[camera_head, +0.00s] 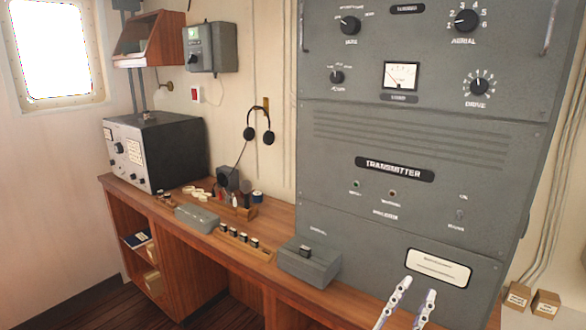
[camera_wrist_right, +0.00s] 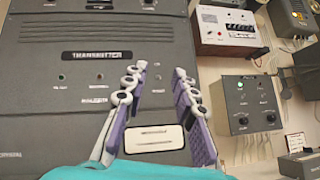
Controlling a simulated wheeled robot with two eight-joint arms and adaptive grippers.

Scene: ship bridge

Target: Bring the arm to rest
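My right gripper (camera_head: 407,304) shows at the bottom right of the head view, in front of the lower part of the grey transmitter cabinet (camera_head: 340,190). In the right wrist view my right gripper (camera_wrist_right: 160,95) has its two fingers apart, with nothing between them. Behind the fingers are the cabinet front and its pale label plate (camera_wrist_right: 155,138). I cannot tell from these views whether the fingers touch the cabinet; they look apart from it. My left gripper is not in view.
A wooden desk (camera_head: 285,213) runs along the wall, carrying a grey box (camera_head: 310,265), a switch strip (camera_head: 243,242) and a radio set (camera_head: 128,158). Headphones (camera_head: 259,136) hang on the wall. Small cartons (camera_head: 546,304) stand at the far right.

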